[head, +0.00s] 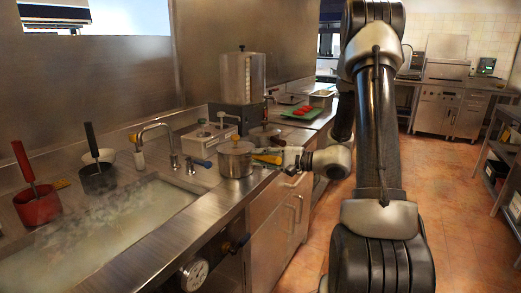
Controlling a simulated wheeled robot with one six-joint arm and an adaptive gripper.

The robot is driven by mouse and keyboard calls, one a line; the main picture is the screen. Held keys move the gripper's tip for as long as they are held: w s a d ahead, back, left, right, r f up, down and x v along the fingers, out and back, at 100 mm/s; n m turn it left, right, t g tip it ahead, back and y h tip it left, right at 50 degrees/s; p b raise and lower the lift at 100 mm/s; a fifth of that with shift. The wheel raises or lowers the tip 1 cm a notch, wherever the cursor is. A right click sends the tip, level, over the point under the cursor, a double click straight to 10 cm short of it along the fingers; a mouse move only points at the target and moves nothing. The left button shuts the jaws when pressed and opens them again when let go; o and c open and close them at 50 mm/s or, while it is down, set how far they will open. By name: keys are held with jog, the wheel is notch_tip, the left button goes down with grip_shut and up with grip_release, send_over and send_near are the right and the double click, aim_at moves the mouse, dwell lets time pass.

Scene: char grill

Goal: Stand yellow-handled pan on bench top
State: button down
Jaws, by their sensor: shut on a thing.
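The yellow-handled pan (236,161) is a silver pot with a lid and a small knob on top. It appears upright at the front edge of the steel bench top (205,205), right of the tap. I cannot tell whether its base touches the bench or hangs just above it. Its yellow handle (267,156) points right, toward the aisle. My gripper (284,157) comes in from the right and is shut on that handle. The fingertips are small and partly hidden by the handle.
Behind are another lidded pot (264,134), a tall steel pot (243,78) and a green tray (302,113) with red items. A steaming basin (110,235) fills the left, with a red pot (38,206) and black pot (98,179).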

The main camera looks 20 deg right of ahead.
dwell(0.3)
jog(key=c, duration=1.3)
grip_release()
jog(key=shift+f, duration=0.1)
jog(key=v, duration=1.2)
jog(key=shift+s, duration=0.1)
